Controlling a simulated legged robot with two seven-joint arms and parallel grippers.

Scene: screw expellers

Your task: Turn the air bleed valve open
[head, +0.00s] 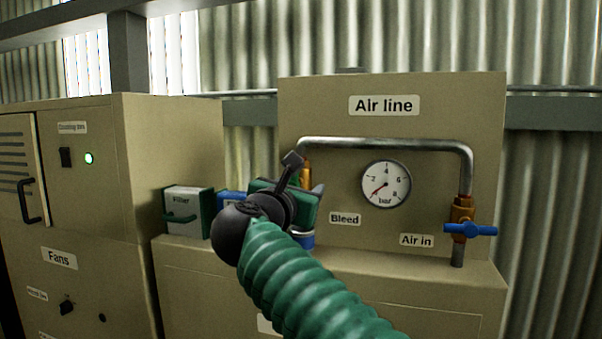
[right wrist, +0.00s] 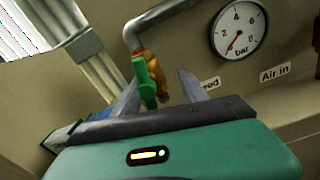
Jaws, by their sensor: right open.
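The bleed valve shows in the right wrist view as an orange body (right wrist: 157,68) with a green handle (right wrist: 145,84), under the left end of the grey pipe. In the head view only a bit of its orange body (head: 306,172) shows; my right gripper hides the rest. My right gripper (head: 317,194) is in front of the valve, left of the "Bleed" label (head: 345,219). Its two grey fingers (right wrist: 158,98) are apart, and the green handle appears between them, nearer the left finger. Contact cannot be told. My left gripper is out of view.
The "Air line" panel (head: 430,119) carries a pressure gauge (head: 386,184) with its needle near zero. An air-in valve with a blue handle (head: 471,230) is at right. A filter box (head: 188,212) stands left of my gripper; the fans cabinet (head: 85,200) is farther left.

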